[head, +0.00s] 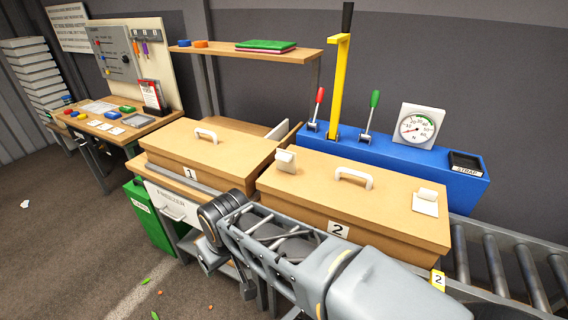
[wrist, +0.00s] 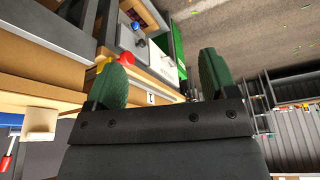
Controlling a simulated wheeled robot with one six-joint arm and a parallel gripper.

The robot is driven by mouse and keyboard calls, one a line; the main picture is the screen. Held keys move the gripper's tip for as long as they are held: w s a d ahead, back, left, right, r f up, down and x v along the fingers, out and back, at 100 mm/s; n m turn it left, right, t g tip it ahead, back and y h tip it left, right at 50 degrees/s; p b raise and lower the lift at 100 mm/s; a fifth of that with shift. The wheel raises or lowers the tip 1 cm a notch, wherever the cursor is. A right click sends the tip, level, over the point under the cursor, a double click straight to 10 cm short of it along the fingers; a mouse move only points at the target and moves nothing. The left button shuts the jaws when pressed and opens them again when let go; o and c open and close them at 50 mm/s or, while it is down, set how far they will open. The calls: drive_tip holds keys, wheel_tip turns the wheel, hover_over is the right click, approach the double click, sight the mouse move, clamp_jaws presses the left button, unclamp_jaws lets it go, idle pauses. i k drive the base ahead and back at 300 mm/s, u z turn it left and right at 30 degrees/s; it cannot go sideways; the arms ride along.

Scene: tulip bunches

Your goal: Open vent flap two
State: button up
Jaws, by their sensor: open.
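A wooden box marked 2 (head: 340,231) stands in front of the blue console, its lid bearing a white handle (head: 354,178). A raised white piece (head: 285,161) is near the lid's left end, and a white piece with a flat plate (head: 426,200) is near its right end. Neither is labelled as a vent flap, so I cannot tell which is flap two. A yellow tag 2 (head: 438,280) is at the box's lower right. My gripper (wrist: 160,80) is open and empty in the wrist view, its green fingers apart. In the head view my arm crosses before box 2; its jaws are unclear.
A wooden box marked 1 (head: 205,157) is left of box 2. The blue console (head: 397,163) behind has levers and a gauge (head: 418,129). A roller conveyor (head: 505,265) is at right. A green bin (head: 152,215) stands by the white freezer drawer (head: 172,205). Floor is open at lower left.

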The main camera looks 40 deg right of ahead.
sight(425, 201)
drive_tip(key=z, duration=3.45)
drive_tip(key=k, duration=0.1)
drive_tip(key=u, duration=0.15)
